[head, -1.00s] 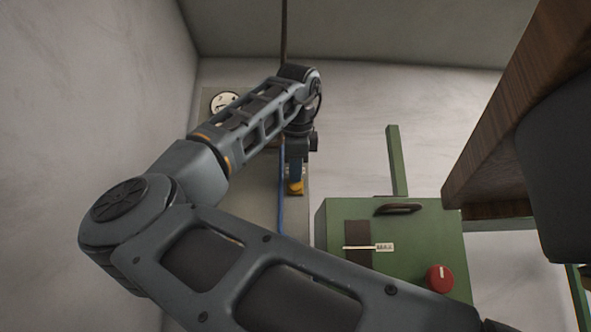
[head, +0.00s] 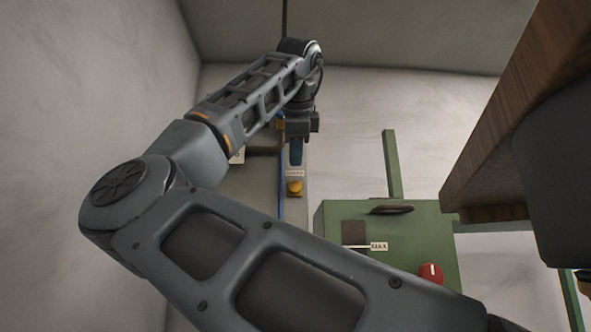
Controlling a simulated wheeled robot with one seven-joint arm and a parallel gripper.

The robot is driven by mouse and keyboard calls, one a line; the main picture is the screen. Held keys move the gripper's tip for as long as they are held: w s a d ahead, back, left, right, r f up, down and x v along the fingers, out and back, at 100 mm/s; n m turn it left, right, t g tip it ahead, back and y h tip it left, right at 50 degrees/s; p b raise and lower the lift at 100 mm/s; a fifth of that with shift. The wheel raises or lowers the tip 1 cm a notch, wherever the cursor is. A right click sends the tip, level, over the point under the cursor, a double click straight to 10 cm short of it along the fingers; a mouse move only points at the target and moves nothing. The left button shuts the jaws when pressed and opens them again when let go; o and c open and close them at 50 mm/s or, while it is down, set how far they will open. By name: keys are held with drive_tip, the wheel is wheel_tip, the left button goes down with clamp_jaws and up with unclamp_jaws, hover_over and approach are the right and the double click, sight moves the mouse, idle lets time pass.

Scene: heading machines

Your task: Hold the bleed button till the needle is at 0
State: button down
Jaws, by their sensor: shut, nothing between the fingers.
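The yellow button (head: 295,188) sits on a grey panel (head: 252,190) against the wall, with a small white label (head: 294,173) just above it. The label's lettering is too small to read surely. My gripper (head: 296,162) is shut and empty, its blue fingers just above the label in the picture and apart from the button. The button is in full view. The dial and its needle are hidden behind my arm, so no reading shows.
A green machine (head: 335,225) with a dark handle (head: 391,209), a slot with a MAX label (head: 379,246) and a red knob (head: 430,273) stands right of the panel. A wooden top (head: 515,120) juts in at the right. A blue line runs down the panel.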

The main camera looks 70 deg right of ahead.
drive_tip(key=v, duration=0.6)
drive_tip(key=shift+b, duration=0.4)
drive_tip(key=shift+w, duration=0.1)
